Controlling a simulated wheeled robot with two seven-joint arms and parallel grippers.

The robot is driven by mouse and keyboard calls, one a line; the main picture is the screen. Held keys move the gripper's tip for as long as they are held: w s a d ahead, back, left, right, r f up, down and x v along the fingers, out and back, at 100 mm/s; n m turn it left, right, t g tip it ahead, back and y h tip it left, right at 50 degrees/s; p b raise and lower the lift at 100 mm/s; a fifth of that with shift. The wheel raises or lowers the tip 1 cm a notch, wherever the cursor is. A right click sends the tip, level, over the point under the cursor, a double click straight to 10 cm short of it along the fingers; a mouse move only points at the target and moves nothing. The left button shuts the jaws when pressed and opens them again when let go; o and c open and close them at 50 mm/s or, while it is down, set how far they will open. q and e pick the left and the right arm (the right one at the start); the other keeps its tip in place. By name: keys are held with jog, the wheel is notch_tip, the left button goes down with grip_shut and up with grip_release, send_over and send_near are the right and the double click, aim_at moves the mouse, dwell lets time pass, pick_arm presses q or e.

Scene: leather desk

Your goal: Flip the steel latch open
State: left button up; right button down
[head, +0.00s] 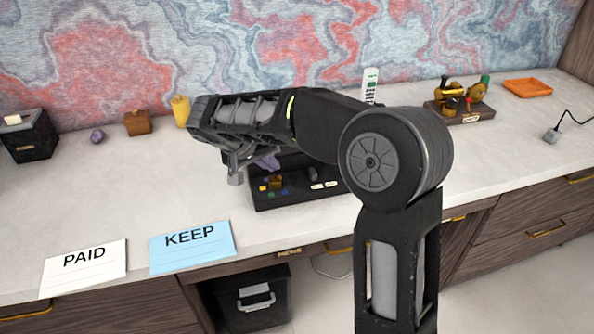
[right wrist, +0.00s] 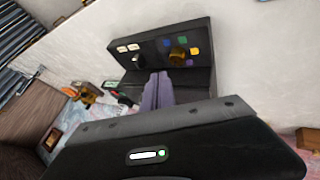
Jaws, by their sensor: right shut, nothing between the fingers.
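A dark control panel (head: 300,198) stands on the pale desk, partly hidden behind my right arm. It also shows in the right wrist view (right wrist: 203,78), with white labels, coloured buttons and a brass knob (right wrist: 178,55). A small grey metal piece (right wrist: 138,62) on its face may be the steel latch; its position is too small to tell. A purple piece (right wrist: 157,92) shows in front of the panel. My right gripper (head: 236,178) is shut and empty, above the desk to the left of the panel. My left gripper is not in view.
PAID (head: 84,268) and KEEP (head: 192,246) cards lie at the front left. A black box (head: 28,140), a yellow bottle (head: 181,112) and a brass device (head: 460,105) stand towards the back.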

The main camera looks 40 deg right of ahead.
aim_at(313, 174)
jog(key=shift+f, duration=0.1)
jog(key=p+x, duration=0.1)
jog(key=x, duration=0.9)
jog(key=shift+d+f, duration=0.1)
jog(key=shift+d, duration=0.05)
jog(key=d, duration=0.1)
jog(key=s+d+p, duration=0.1)
jog(key=d, duration=0.1)
jog(key=shift+s, duration=0.1)
jog(key=shift+d, duration=0.25)
